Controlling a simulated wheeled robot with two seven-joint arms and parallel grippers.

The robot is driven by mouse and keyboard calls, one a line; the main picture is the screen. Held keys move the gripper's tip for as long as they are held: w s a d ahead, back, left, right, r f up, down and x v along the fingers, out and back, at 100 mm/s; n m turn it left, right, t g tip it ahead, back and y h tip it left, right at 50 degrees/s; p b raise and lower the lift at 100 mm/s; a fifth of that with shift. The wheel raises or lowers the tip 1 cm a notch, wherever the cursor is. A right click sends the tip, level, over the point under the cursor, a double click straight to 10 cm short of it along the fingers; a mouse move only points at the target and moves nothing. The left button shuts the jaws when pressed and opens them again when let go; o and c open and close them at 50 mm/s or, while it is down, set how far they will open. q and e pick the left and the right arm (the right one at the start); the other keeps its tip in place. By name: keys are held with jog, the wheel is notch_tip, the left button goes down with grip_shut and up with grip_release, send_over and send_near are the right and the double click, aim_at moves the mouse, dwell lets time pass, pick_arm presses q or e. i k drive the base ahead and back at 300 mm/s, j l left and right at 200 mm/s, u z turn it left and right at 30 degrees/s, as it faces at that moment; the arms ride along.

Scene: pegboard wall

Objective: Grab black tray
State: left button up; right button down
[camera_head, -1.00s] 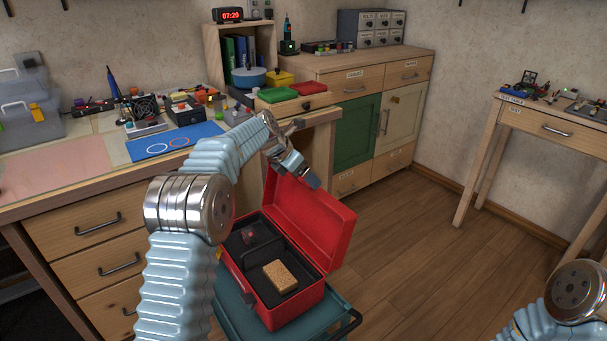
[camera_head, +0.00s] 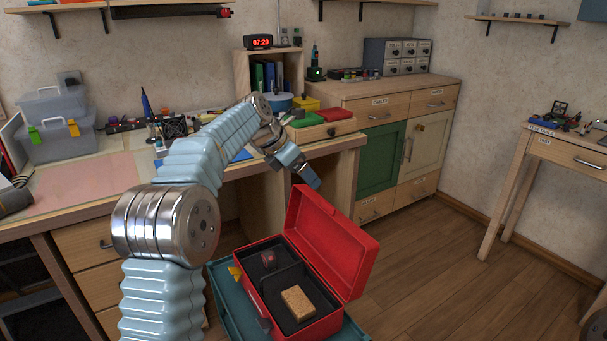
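The black tray (camera_head: 284,279) sits inside an open red toolbox (camera_head: 352,262), low in the middle of the view. A tan sponge-like block (camera_head: 297,303) and a small dark red item (camera_head: 268,259) lie in its compartments. My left gripper (camera_head: 312,180) hangs above and behind the toolbox, clear of it, pointing down and to the right. Its fingers look close together, but I cannot tell whether they are open or shut. No held object shows. My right gripper is outside the view; only a bit of my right arm shows at the bottom right edge.
The toolbox stands on a teal surface (camera_head: 228,298). The toolbox lid is raised on its right side. A wooden workbench (camera_head: 80,206) lies behind and left, a cabinet (camera_head: 420,108) behind. Open floor (camera_head: 440,275) lies to the right.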

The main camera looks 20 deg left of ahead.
aim_at(291, 271)
jog(key=k+j, duration=0.8)
jog(key=j, duration=0.15)
